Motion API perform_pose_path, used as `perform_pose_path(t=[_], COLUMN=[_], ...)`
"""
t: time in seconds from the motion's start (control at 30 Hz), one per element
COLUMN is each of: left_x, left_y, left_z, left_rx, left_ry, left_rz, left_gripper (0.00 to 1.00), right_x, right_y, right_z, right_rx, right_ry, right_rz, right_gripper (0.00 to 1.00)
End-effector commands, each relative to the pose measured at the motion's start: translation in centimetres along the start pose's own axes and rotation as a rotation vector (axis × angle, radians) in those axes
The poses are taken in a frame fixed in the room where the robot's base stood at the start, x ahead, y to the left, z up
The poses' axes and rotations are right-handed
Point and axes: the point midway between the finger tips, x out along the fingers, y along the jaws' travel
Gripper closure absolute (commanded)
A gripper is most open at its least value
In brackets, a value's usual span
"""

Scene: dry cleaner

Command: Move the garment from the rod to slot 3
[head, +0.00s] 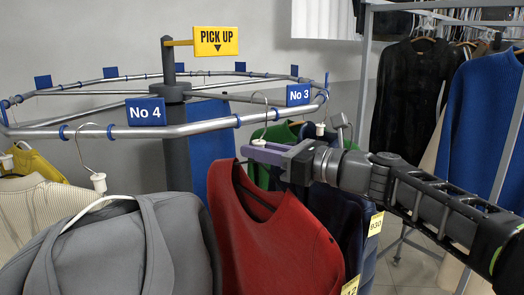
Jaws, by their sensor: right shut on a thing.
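The red garment (275,245) hangs from a hanger whose thin hook (266,103) rises to the ring-shaped rail (195,128). My right gripper (262,150) comes in from the right and is shut on the hanger's neck, just above the garment's collar. The hook is beside the rail, left of and below the blue No 3 sign (299,95); I cannot tell whether it rests on the rail. A yellow tag (350,286) is at the garment's lower right, its number partly cut off. My left gripper is not in view.
A grey garment (130,250) hangs under the No 4 sign (145,111). Navy (345,200) and green (280,135) garments hang close behind the red one. The carousel's central post (177,92) carries a PICK UP sign (215,41). A clothes rack (366,75) stands at right.

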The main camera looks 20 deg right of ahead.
Motion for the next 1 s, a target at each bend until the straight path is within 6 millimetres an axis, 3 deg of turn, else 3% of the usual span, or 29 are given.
perform_pose_path(t=[0.63,1.0], left_x=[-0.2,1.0], left_y=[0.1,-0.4], left_z=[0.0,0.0], left_rx=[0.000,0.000], left_ry=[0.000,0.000], left_rz=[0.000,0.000], left_gripper=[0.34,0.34], right_x=[0.9,0.8], right_y=[-0.3,-0.3], right_z=[0.0,-1.4], right_rx=[0.000,0.001], right_ry=[-0.002,-0.002], right_rz=[0.001,0.000], right_gripper=[1.00,1.00])
